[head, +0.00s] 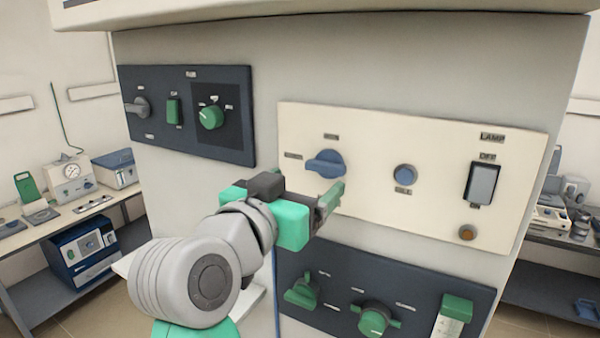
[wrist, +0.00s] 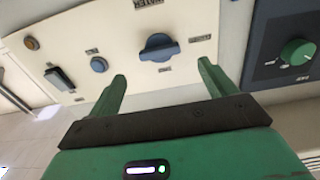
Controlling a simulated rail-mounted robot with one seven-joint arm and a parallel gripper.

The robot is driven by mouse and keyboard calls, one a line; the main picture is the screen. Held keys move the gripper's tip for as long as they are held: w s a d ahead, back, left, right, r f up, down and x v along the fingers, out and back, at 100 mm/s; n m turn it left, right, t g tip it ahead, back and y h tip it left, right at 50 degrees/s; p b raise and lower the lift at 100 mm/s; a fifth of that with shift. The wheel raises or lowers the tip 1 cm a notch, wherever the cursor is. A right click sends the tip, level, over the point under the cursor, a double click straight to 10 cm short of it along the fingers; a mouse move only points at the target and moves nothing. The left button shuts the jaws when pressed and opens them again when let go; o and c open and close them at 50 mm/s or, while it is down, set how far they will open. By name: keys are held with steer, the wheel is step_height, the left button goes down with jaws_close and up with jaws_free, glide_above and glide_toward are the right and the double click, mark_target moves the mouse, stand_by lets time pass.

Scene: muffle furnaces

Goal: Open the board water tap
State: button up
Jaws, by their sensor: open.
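A blue handle (head: 325,163) with a wide grip bar sits on the cream panel (head: 400,205). The bar lies roughly level. In the wrist view the blue handle (wrist: 158,47) is ahead of and between my fingertips, and a label (wrist: 148,4) at the top edge seems to read WATER. My gripper (head: 331,200) is open and empty, just below the blue handle in the head view. In the wrist view my gripper (wrist: 162,70) shows a gap between its fingers and the handle. My gripper hides part of the cream panel's lower left.
The cream panel also carries a blue button (head: 404,174), a rocker switch (head: 482,184) and an orange lamp (head: 467,233). A dark panel (head: 240,130) with a green knob (head: 211,117) is at upper left. A lower dark panel (head: 410,298) has green handles (head: 374,320).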

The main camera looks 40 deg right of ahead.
mark_target(323, 168)
steer(key=p+x, duration=0.1)
steer(key=x, duration=0.5)
steer(key=shift+s+d+r, duration=0.1)
steer(key=shift+s+r, duration=0.05)
steer(key=shift+w+d, duration=0.25)
steer(key=shift+d, duration=0.15)
steer(key=c, duration=1)
